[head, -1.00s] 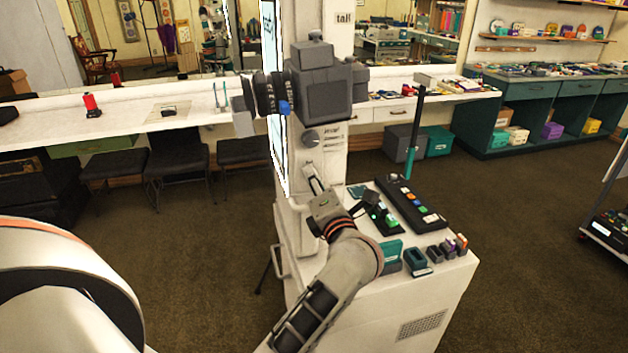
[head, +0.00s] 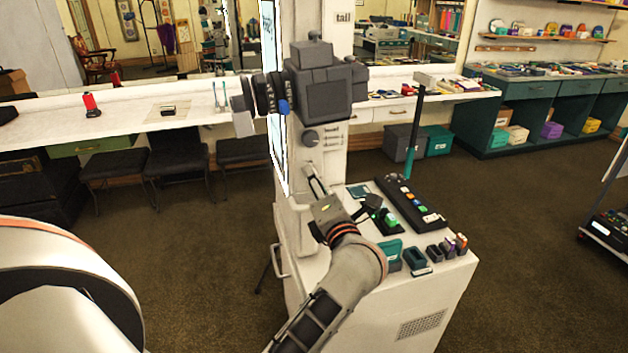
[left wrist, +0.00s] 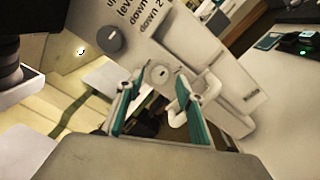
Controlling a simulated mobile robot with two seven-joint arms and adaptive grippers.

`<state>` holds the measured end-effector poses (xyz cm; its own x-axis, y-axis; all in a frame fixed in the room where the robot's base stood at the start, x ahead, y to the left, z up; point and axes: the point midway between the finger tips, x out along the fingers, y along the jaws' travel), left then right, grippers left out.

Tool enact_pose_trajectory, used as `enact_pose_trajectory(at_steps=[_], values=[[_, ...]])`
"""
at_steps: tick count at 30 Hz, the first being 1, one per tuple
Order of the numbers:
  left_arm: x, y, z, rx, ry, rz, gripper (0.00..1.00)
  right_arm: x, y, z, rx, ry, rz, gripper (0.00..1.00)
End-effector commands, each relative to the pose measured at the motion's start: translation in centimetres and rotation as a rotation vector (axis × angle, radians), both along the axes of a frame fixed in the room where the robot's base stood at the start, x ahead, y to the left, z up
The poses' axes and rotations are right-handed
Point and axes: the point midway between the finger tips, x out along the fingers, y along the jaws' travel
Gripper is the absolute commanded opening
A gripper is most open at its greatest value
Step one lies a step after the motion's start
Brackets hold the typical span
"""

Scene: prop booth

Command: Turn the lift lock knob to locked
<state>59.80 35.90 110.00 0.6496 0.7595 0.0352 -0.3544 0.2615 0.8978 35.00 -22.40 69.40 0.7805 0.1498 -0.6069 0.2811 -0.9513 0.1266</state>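The white column (head: 322,160) of the machine carries a dark grey round knob (head: 311,138) beside printed level labels. This knob also shows in the left wrist view (left wrist: 115,39). Below it in that view is a smaller, pale round knob (left wrist: 158,75) with a dark mark; I cannot read a label saying locked or unlocked. My left gripper (head: 315,182) is close to the column, below the dark knob. In the left wrist view, its teal-padded fingers (left wrist: 159,84) stand apart on either side of the pale knob's line, with nothing visibly held. My right gripper is not in view.
A grey camera-like head (head: 325,85) tops the column. The cabinet top (head: 440,268) holds a black button strip (head: 405,200) and several small blocks.

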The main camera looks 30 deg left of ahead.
Motion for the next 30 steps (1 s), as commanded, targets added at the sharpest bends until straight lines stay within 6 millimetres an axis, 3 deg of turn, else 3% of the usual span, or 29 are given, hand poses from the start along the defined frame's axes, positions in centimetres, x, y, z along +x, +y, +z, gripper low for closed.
enact_pose_trajectory(at_steps=[6, 12, 30], values=[[-2.4, -2.8, -0.2, -0.005, 0.002, -0.001, 0.37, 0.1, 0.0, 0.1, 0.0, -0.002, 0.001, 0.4], [-3.7, -4.3, -0.3, -0.002, 0.002, 0.0, 0.37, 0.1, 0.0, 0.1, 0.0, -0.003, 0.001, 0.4], [-3.9, -4.5, -0.2, 0.006, 0.001, 0.0, 0.37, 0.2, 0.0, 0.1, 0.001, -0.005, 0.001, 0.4]])
